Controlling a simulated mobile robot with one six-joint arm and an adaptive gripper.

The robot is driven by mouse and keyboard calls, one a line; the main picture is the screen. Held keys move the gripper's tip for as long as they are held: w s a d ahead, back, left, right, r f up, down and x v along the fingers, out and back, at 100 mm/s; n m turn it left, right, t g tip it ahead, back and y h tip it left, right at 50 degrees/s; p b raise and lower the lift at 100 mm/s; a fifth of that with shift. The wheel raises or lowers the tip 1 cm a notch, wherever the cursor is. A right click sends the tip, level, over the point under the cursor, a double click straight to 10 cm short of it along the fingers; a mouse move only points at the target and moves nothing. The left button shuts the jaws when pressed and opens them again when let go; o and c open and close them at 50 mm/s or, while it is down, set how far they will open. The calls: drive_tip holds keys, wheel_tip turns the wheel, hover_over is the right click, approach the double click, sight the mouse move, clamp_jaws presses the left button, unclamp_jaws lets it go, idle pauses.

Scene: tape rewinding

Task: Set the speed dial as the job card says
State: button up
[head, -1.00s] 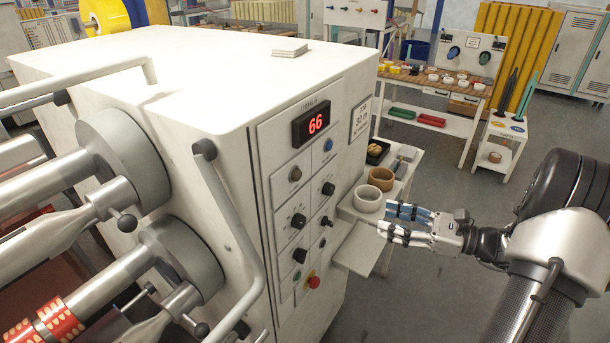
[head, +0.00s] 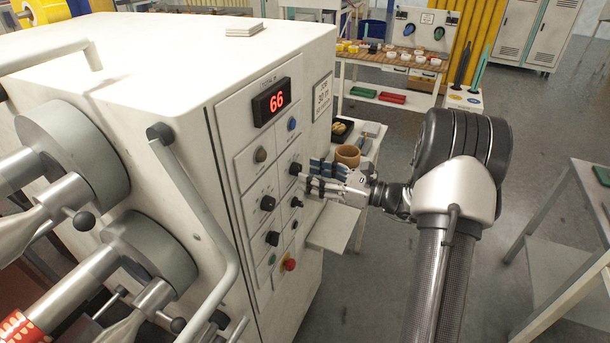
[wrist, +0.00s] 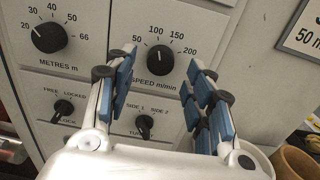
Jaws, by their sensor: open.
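The speed dial (wrist: 160,60) is a round black knob marked SPEED m/min, with 50, 100, 150 and 200 around it. Its white mark seems to point roughly upward, but I cannot read the exact setting. In the head view the dial (head: 295,168) is on the machine's front panel. My gripper (head: 311,176) is open, its blue-padded fingers facing the panel; in the wrist view the fingers (wrist: 161,62) stand either side of the dial. I cannot tell whether they touch it. The job card (head: 322,96) is on the panel's right; the wrist view shows only its corner (wrist: 304,32), ending "50 m".
The metres dial (wrist: 48,37) is left of the speed dial. Two small switches (wrist: 63,108) (wrist: 144,125) are below. A red display (head: 271,101) reads 66.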

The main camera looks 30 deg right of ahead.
sight(296, 169)
drive_tip(key=shift+x, duration=1.4)
drive_tip(key=shift+c, duration=0.3)
drive_tip(key=c, duration=1)
drive_tip(key=shift+n+b, duration=0.4)
drive_tip(key=shift+b, duration=0.1)
drive_tip(key=shift+d+n+b, duration=0.1)
drive_tip(key=shift+n+b, duration=3)
drive_tip(key=shift+n, duration=0.4)
drive_tip(key=shift+r, duration=0.1)
